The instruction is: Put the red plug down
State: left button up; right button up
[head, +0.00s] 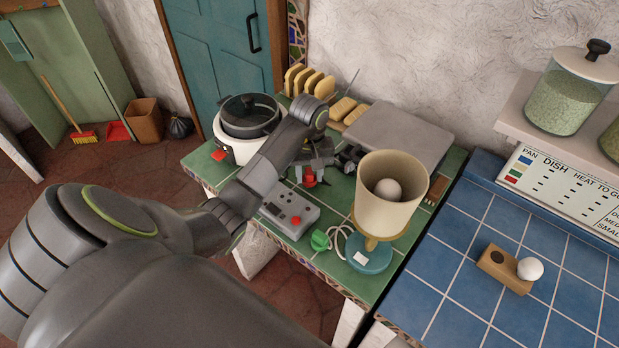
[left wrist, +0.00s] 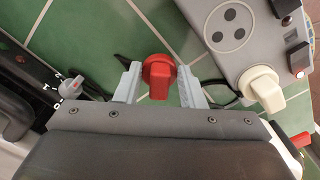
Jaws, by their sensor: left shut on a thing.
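The red plug (head: 309,181) is between the fingers of my left gripper (head: 316,172), over the green tiled counter (head: 222,178). In the left wrist view the red plug (left wrist: 158,76) sits between the two grey fingertips, and my left gripper (left wrist: 160,88) is shut on it. Green tiles show behind the plug; I cannot tell whether it touches them. A grey socket box (head: 279,203) with a red button lies just in front of the plug. In the left wrist view this box (left wrist: 225,50) has a round empty socket and a white plug (left wrist: 262,88). My right gripper is out of view.
A white cooker (head: 238,148) stands left of my left gripper. A green plug (head: 320,240) and a lamp-like stand with a beige cup (head: 383,215) are to the front right. A grey slab (head: 400,136) and bread slices (head: 310,84) are behind. A blue tiled counter (head: 455,315) is at right.

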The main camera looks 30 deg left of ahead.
aim_at(310, 173)
pick_arm(q)
jog(key=shift+w+f, duration=0.1)
jog(key=shift+f, duration=0.2)
jog(key=shift+f, duration=0.15)
jog(key=o, duration=1)
notch_tip(310, 173, up, 12)
jog(key=p, duration=1)
jog(key=shift+r+p, duration=0.2)
jog(key=shift+p, duration=0.1)
